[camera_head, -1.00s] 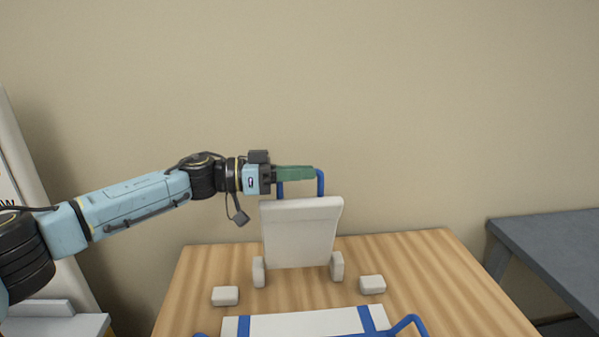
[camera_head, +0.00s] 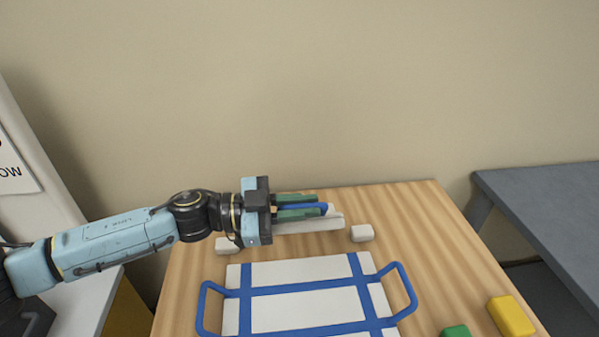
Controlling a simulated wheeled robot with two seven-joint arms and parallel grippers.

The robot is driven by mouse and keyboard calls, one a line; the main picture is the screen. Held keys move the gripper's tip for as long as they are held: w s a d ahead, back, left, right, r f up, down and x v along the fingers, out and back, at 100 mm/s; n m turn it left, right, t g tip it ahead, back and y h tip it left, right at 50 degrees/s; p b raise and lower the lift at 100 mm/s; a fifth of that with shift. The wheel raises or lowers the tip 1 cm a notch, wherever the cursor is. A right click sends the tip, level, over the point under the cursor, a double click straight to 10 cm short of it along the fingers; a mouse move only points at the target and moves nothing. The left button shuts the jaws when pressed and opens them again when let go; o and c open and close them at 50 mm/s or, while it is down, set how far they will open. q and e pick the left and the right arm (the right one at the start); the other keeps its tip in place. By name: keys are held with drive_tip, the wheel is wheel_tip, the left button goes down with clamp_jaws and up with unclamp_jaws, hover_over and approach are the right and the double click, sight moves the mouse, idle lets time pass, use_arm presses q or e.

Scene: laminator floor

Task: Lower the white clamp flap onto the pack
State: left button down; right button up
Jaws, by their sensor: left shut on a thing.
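The white clamp flap (camera_head: 308,226) shows nearly edge-on at the back of the wooden table, tilted well down from upright. My left gripper (camera_head: 300,207) has its green fingers around the flap's blue handle (camera_head: 318,208) and is shut on it. The pack (camera_head: 305,305), a white slab with blue bands, lies flat in front of the flap, with a blue loop handle on each side. I cannot tell whether the flap touches anything below it. My right gripper is not in view.
Small white blocks stand left (camera_head: 228,245) and right (camera_head: 362,233) of the flap. A yellow block (camera_head: 511,316) and a green block (camera_head: 455,331) lie at the front right of the wooden table (camera_head: 440,250). A grey table (camera_head: 550,215) stands to the right.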

use_arm(q)
drive_tip(key=shift+s+d+f+m, duration=0.2)
drive_tip(key=shift+s+f+m, duration=0.3)
drive_tip(key=shift+s+f, duration=0.4)
drive_tip(key=c, duration=1.5)
unclamp_jaws()
drive_tip(key=shift+o, duration=0.2)
drive_tip(key=s+a+b, duration=0.1)
drive_tip(key=s+a, duration=0.1)
drive_tip(key=a, duration=1.1)
drive_tip(key=shift+s, duration=0.35)
